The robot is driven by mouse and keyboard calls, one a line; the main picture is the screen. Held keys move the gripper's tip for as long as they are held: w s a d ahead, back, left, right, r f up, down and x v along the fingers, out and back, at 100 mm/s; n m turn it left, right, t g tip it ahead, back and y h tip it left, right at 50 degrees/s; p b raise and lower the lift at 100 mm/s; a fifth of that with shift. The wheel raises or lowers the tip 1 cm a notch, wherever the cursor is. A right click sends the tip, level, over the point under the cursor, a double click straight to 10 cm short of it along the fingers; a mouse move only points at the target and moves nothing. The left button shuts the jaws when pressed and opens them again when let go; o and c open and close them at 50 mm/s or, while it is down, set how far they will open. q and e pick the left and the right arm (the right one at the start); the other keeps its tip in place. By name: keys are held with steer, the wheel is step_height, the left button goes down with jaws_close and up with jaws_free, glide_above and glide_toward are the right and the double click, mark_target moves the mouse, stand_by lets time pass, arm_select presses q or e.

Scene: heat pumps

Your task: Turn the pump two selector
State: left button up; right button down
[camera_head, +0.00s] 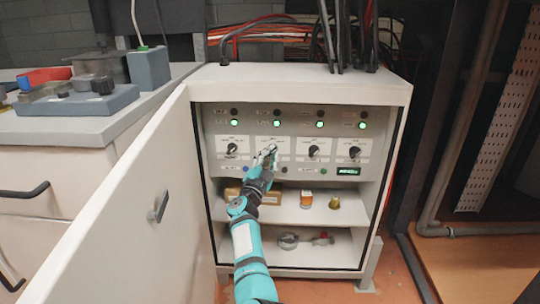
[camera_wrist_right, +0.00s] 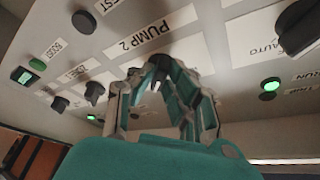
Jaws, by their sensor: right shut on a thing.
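The pump two selector (camera_wrist_right: 160,65) is a dark knob under the "PUMP 2" label (camera_wrist_right: 150,32) in the right wrist view. In the head view it is the second from the left in the row on the grey panel, mostly hidden behind my gripper. My right gripper (camera_head: 267,156) reaches into the open cabinet, up against the panel. In the wrist view, the two fingers of my right gripper (camera_wrist_right: 158,88) are either side of the knob and shut on it. The knob's pointer angle is hidden. My left gripper is not in view.
Other selectors flank it: one at left (camera_head: 232,148), two at right (camera_head: 313,151) (camera_head: 354,152). Green lamps (camera_head: 277,124) are lit above. The open cabinet door (camera_head: 150,200) stands left of my arm.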

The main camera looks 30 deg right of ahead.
stand_by(0.3)
steer(key=c, duration=1.3)
jaws_free()
steer(key=shift+c, duration=0.2)
steer(key=shift+r, duration=0.15)
step_height(320, 180, up, 10)
steer(key=shift+f, duration=0.1)
